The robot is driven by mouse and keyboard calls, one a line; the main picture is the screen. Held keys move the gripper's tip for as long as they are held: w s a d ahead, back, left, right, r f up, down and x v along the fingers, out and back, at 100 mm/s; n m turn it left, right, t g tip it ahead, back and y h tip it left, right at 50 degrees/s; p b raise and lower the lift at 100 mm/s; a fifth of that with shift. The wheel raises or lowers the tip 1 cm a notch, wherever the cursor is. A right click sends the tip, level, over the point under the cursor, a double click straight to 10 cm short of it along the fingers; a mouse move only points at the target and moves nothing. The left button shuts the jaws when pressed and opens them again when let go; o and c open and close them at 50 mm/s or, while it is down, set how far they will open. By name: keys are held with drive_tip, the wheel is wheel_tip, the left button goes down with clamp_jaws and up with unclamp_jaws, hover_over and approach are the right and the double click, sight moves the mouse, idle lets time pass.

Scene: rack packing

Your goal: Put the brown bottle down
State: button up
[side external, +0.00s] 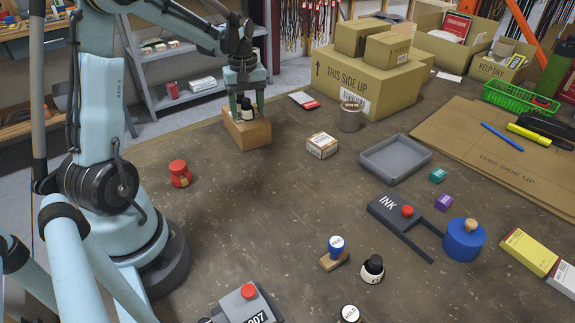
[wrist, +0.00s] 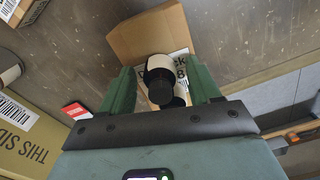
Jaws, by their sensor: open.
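A small tan box-like rack (side external: 252,136) stands near the far left table edge, and it also shows in the wrist view (wrist: 135,38). My gripper (side external: 246,101) points down over the rack. Its green fingers are open on either side of the capped bottle, with a visible gap to it.
Cartons (side external: 365,85) and a metal can (side external: 350,117) stand right of the rack. A small labelled box (side external: 322,145) and a grey tray (side external: 395,158) lie nearer. A red-topped item (side external: 180,173) stands at left. The table in front of the rack is clear.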

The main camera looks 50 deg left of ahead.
sight(247, 100)
wheel_tip(247, 100, up, 12)
drive_tip(key=shift+f, duration=0.25)
drive_tip(key=s+d+f+m+t, duration=0.2)
drive_tip(key=d+m, duration=0.5)
drive_tip(key=d, duration=0.4)
drive_tip(key=s+d+f+m+t, duration=0.2)
drive_tip(key=s+d+m+t, duration=0.2)
drive_tip(key=d+m, duration=0.3)
drive_tip(key=d+t, duration=0.1)
drive_tip(key=d, duration=0.4)
drive_tip(key=shift+s+f, duration=0.2)
